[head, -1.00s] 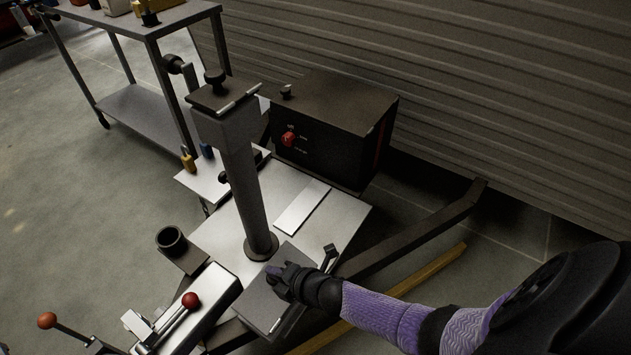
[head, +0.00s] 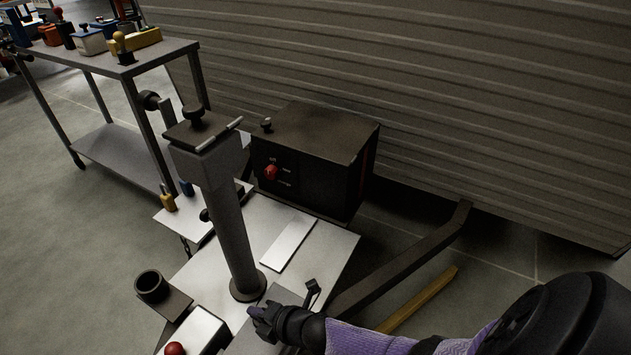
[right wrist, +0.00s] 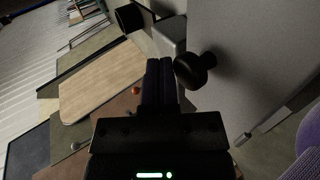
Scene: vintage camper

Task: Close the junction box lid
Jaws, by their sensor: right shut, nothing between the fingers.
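A flat grey plate (head: 273,294), which may be the junction box lid, lies low at the foot of a grey post (head: 233,235). I cannot tell for sure that it is the lid, or how far it stands open. My right gripper (head: 260,318) is over this plate, shut and empty. In the right wrist view its shut fingers (right wrist: 161,85) point away beside a black knob (right wrist: 195,70) and a large grey panel (right wrist: 255,60). Whether the fingers touch either is unclear. My left gripper is out of view.
The post carries a dark plate with a black knob (head: 192,116). A dark box with a red dial (head: 271,172) stands behind. A black lever (head: 312,290), an open dark cup (head: 151,286) and a red-knobbed lever (head: 174,349) are near my right gripper. A cart (head: 165,52) stands far left.

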